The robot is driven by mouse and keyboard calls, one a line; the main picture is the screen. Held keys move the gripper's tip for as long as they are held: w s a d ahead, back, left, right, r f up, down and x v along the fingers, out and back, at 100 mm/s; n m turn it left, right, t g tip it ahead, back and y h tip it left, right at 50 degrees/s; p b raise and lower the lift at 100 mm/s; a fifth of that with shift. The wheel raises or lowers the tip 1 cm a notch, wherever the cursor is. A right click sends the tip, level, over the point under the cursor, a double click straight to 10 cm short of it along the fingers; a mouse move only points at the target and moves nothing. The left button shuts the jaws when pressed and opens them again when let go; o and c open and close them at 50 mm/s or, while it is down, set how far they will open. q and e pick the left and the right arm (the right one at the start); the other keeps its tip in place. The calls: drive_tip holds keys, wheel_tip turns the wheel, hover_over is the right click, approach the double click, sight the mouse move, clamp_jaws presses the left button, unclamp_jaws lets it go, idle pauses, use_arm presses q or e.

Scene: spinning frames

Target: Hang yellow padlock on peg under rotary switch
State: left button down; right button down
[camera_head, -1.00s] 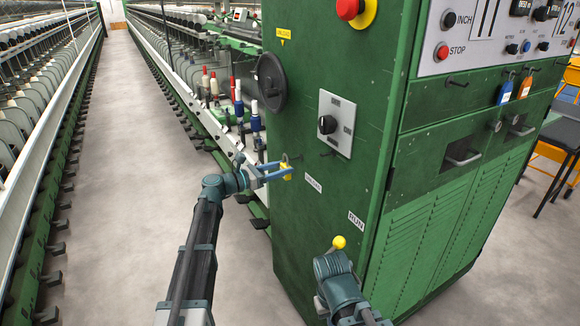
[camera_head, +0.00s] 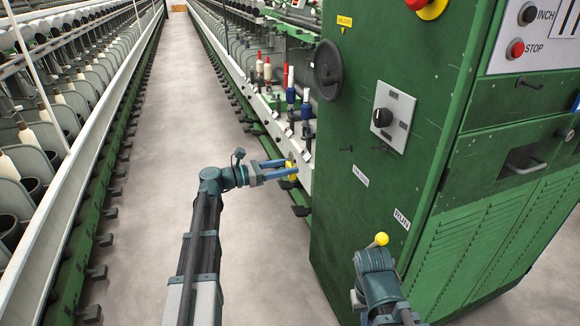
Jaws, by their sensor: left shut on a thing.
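The yellow padlock (camera_head: 291,168) is small and partly hidden between the blue fingers of my left gripper (camera_head: 279,170), which is shut on it. It is in the air left of the green cabinet's front-left edge. Its shackle cannot be made out. The rotary switch (camera_head: 382,118) is a black knob on a pale plate on the green panel. Below it are a small dark peg (camera_head: 346,149) at the lower left and another peg (camera_head: 379,149) just under the plate. Both look bare. My right arm is low at the cabinet; its fingers cannot be made out.
A yellow-knobbed lever (camera_head: 380,240) stands near the RUN label (camera_head: 402,218), by my right arm. A black handwheel (camera_head: 328,70) is on the panel's upper left. Rows of bobbins (camera_head: 290,85) line the machine behind. The grey aisle floor (camera_head: 170,130) on the left is clear.

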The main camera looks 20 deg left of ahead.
use_arm(q)
drive_tip(key=shift+r, duration=0.15)
drive_tip(key=shift+r+p, duration=0.7)
drive_tip(key=shift+p, duration=0.15)
drive_tip(key=v, duration=0.7)
drive_tip(key=shift+a, duration=0.2)
idle(0.4)
drive_tip(key=shift+s, duration=0.15)
idle(0.7)
